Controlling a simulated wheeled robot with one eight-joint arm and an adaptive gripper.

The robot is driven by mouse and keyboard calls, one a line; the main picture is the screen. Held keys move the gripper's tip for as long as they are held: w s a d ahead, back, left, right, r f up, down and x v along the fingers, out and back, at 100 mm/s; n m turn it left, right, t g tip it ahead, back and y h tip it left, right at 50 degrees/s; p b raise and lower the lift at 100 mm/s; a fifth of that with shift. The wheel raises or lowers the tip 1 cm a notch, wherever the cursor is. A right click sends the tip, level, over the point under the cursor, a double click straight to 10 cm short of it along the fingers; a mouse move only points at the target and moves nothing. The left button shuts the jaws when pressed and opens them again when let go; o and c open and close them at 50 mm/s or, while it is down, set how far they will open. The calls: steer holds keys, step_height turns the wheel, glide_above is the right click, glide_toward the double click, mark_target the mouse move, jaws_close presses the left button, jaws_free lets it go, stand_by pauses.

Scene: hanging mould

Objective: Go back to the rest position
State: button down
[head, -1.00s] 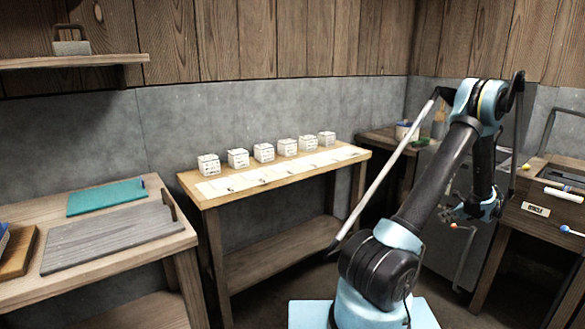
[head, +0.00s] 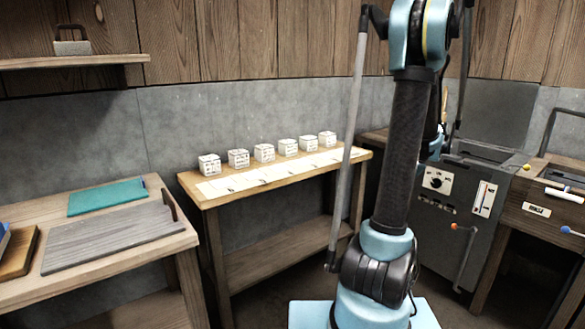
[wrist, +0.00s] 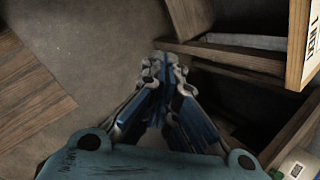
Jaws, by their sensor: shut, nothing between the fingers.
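My gripper (wrist: 160,68) shows in the wrist view with its fingertips together and nothing between them. It hangs over bare floor, apart from the wooden furniture. In the head view my arm stands nearly upright at the right of centre, and the arm itself hides the gripper there.
A wooden bench (head: 190,190) carries several white cubes and a row of pale cards. A grey machine (head: 425,235) with a dial and a crank stands behind my arm. Another wooden table (head: 175,240) holds a teal mat (head: 105,197) and a grey board (head: 110,240). A shelf (head: 75,61) hangs above.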

steer(key=s+a+r+n+g+h, duration=0.15)
steer(key=s+a+r+n, duration=0.25)
steer(key=s+a+n, duration=0.9)
steer(key=s+a+f+n, duration=0.1)
steer(key=s+a+f, duration=0.1)
steer(key=s, duration=0.5)
steer(key=s+a+f+n+h, duration=0.1)
steer(key=s+a+f+n, duration=0.1)
steer(key=s+a, duration=0.2)
steer(key=s+a+f+n+g+h, duration=0.1)
steer(key=s+a, duration=0.3)
steer(key=s, duration=0.6)
steer(key=shift+f+n, duration=0.6)
steer(key=shift+f, duration=0.1)
